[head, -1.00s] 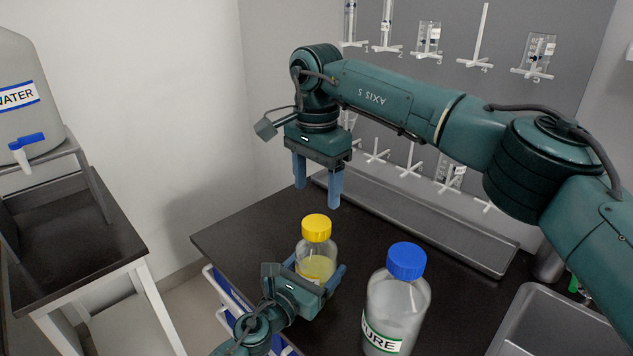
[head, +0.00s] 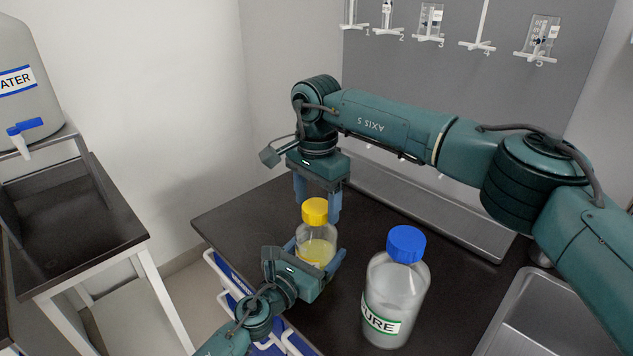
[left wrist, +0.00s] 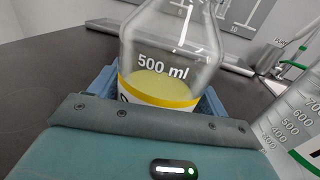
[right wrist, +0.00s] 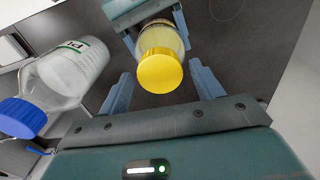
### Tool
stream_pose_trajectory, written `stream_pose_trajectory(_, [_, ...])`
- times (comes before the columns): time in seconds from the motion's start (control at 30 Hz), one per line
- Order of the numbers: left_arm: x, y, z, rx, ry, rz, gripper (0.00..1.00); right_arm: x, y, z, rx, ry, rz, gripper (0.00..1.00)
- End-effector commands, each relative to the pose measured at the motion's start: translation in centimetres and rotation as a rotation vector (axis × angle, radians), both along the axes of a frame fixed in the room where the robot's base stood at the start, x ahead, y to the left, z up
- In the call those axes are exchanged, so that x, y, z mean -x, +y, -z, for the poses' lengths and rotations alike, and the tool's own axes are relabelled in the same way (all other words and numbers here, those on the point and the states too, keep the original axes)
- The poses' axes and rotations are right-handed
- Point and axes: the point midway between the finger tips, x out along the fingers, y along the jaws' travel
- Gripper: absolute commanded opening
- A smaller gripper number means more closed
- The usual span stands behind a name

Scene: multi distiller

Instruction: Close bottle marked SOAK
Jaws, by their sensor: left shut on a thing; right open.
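A clear bottle (head: 316,250) with a yellow cap (head: 315,212) and yellow liquid stands upright at the counter's left part. Its yellow-banded label in the left wrist view (left wrist: 165,90) is mostly hidden, so I cannot read its name. My left gripper (head: 313,262) is shut around the bottle's body. My right gripper (head: 317,203) is open and points down just above the cap. In the right wrist view the cap (right wrist: 160,73) lies between the two open fingers and appears seated on the neck; I cannot tell how tight it is.
A larger bottle (head: 394,300) with a blue cap and a label ending in "URE" stands to the right. A sink (head: 545,315) is at the right, a metal trough (head: 430,210) along the back. A water tank (head: 25,85) stands on a stand at the left.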

Motion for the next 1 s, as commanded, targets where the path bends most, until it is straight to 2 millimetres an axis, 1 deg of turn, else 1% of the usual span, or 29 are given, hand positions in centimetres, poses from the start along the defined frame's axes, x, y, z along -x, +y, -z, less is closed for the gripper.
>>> stream_pose_trajectory(0.03, [0.04,0.01,0.13,-0.001,0.002,0.0,0.13,0.01,-0.01,0.45,-0.001,0.001,0.0,0.65])
stream_pose_trajectory(0.13, [0.04,0.01,0.13,-0.001,0.002,0.0,0.13,0.01,-0.01,0.83,0.0,0.0,0.0,0.65])
stream_pose_trajectory(0.4, [0.04,0.01,0.13,-0.001,0.002,0.0,0.13,0.01,-0.02,0.93,0.0,0.0,0.0,0.65])
stream_pose_trajectory(0.47, [0.04,0.01,0.13,-0.001,0.002,0.0,0.13,0.01,-0.02,0.92,0.0,0.0,0.0,0.61])
stream_pose_trajectory(0.9, [0.03,0.01,0.13,-0.001,0.002,0.0,0.13,0.01,-0.01,0.9,0.0,0.0,0.0,0.25])
stream_pose_trajectory(0.97, [0.03,0.01,0.13,-0.001,0.002,0.0,0.13,0.01,-0.01,0.9,0.0,0.0,0.0,0.2])
stream_pose_trajectory(1.0, [0.03,0.01,0.13,-0.001,0.002,0.0,0.13,0.01,-0.01,0.9,0.0,0.0,0.001,0.2])
